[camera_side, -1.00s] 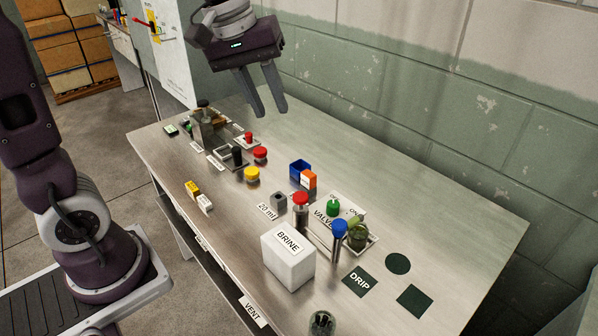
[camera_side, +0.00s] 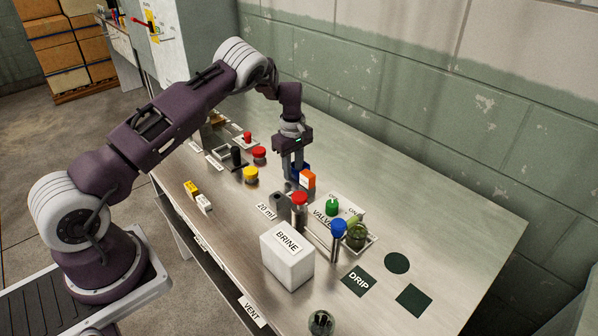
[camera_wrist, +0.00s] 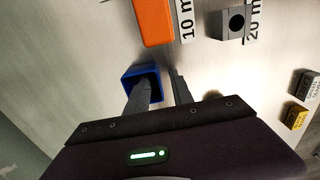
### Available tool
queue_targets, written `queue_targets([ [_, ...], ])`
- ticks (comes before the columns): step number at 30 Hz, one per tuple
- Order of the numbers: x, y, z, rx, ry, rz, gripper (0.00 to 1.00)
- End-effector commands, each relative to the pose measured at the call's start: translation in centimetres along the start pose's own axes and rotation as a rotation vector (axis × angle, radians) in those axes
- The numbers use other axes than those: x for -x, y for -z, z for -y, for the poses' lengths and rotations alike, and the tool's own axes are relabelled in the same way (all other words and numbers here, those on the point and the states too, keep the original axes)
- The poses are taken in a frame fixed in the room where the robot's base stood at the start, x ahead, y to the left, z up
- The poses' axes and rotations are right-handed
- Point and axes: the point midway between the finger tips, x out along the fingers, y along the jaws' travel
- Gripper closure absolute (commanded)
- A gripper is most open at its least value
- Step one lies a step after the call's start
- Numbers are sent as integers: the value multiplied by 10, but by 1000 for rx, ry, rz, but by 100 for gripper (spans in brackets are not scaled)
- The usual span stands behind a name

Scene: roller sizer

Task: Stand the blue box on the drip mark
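The blue box (camera_side: 305,167) is a small open-topped box standing on the steel table, just behind an orange block. It also shows in the wrist view (camera_wrist: 129,80). My gripper (camera_side: 292,176) is down at the box with its fingers pointing downward. In the wrist view the gripper (camera_wrist: 165,86) has its fingers apart, one over or inside the box's opening and one outside its right wall. I cannot tell if either finger touches the wall. The drip mark (camera_side: 359,281) is a dark square lettered DRIP, flat and bare near the table's front right.
The orange block (camera_side: 308,179) stands close beside the box. A dark circle (camera_side: 397,263) and unlettered square (camera_side: 414,300) lie near the mark.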

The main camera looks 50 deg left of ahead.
Motion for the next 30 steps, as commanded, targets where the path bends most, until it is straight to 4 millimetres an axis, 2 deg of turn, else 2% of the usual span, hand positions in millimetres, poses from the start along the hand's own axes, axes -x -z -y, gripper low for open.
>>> queue_targets([
  [7,-3,0,0,-1,-1,0,74],
  [11,-3,0,0,-1,-1,0,99],
  [23,-1,0,0,-2,-2,0,100],
  [26,14,0,-1,-3,-4,-2,100],
  [30,51,0,-1,-3,-6,-1,100],
])
